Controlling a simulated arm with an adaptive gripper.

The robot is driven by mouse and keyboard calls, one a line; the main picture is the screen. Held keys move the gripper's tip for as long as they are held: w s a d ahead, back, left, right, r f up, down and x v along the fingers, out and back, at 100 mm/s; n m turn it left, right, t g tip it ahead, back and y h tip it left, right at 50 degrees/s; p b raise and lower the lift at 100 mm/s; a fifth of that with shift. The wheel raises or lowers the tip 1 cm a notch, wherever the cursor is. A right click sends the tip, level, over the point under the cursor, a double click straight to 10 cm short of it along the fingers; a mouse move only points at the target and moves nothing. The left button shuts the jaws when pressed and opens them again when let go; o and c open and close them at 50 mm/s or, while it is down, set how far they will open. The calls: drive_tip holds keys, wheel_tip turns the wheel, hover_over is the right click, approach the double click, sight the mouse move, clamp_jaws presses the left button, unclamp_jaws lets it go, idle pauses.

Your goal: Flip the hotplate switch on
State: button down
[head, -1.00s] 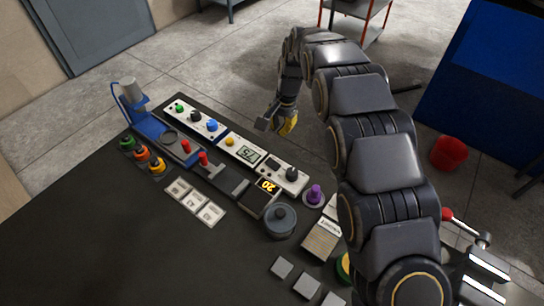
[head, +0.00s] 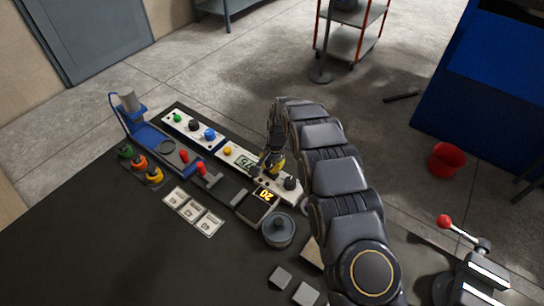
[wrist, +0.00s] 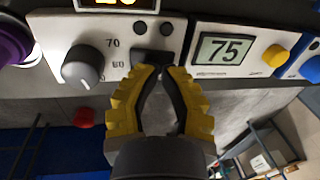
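A black rocker switch (wrist: 152,57) sits between dial and screen in the wrist view. My gripper (wrist: 163,70) has yellow fingers with the tips nearly together at the switch's lower edge, nothing visibly held. I cannot tell if they touch it, or which way it is set. In the head view my gripper (head: 275,168) is over the panel, hiding the switch; the dial (head: 290,183) shows to its right.
An orange lit display (head: 266,194) reading 20 is just in front of the panel. A lidded grey pot (head: 279,230) stands nearby. A red-handled lever (head: 199,168) and another white panel (head: 184,124) with knobs lie to the left. The dark tabletop is clear at front left.

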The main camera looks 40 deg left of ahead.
drive_tip(key=shift+a+f, duration=0.1)
drive_tip(key=shift+f, duration=0.2)
drive_tip(key=shift+w, duration=0.1)
drive_tip(key=shift+a+f+h, duration=0.15)
drive_tip(key=shift+f+h, duration=0.2)
drive_tip(key=shift+h, duration=0.15)
drive_tip(key=shift+d+r, duration=0.2)
drive_tip(key=shift+d, duration=0.7)
drive_tip(key=shift+r, duration=0.1)
wheel_tip(320, 180, up, 14)
drive_tip(key=d, duration=0.2)
